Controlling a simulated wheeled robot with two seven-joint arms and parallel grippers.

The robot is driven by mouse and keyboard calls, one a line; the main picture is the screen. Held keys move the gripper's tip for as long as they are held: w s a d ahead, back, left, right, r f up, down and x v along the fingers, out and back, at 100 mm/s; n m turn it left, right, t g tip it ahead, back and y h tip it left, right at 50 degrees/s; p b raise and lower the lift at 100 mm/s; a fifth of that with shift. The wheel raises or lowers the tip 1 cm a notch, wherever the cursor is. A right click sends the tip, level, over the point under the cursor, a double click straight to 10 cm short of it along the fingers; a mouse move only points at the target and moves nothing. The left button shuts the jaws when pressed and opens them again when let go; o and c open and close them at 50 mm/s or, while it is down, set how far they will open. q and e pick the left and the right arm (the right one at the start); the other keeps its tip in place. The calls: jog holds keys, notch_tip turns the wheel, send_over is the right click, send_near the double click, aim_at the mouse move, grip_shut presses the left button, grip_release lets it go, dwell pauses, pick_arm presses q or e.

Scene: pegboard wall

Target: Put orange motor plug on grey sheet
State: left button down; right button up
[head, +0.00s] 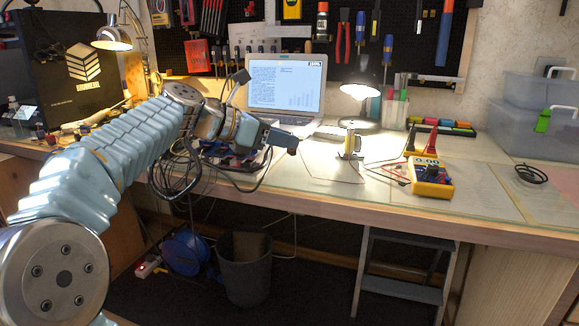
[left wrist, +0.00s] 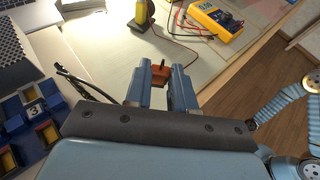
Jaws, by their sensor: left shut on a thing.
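The orange motor plug (left wrist: 159,75) shows in the left wrist view between the fingertips of my left gripper (left wrist: 165,84). The gripper is shut on it, and the plug's dark tip points away from the palm. Pale grey sheets (head: 315,170) cover the desktop below and beyond the gripper; I cannot tell which one is the task's sheet. My right gripper is not in view.
A yellow stand (head: 350,143) is on the desk under the lit lamp (head: 359,92). A yellow multimeter (head: 432,177) with leads lies farther right. The laptop (head: 285,88) stands behind.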

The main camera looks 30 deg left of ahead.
pick_arm(q)
jog(key=f, duration=0.1)
jog(key=w+f+b, duration=0.1)
jog(key=f, duration=0.1)
jog(key=f+b, duration=0.1)
jog(key=shift+w+d+f, duration=0.3)
jog(key=shift+w, duration=0.05)
jog(key=shift+f+b, duration=0.3)
jog(key=shift+f, duration=0.1)
jog(key=shift+r, duration=0.1)
jog(key=c, duration=0.9)
grip_release()
jog(key=shift+c, duration=0.2)
jog(key=shift+s+a+r, duration=0.1)
jog(key=shift+s+r, duration=0.05)
jog(key=p+v, duration=0.2)
jog(key=v, duration=0.9)
jog(key=shift+s+a, duration=0.15)
jog(key=shift+s, duration=0.15)
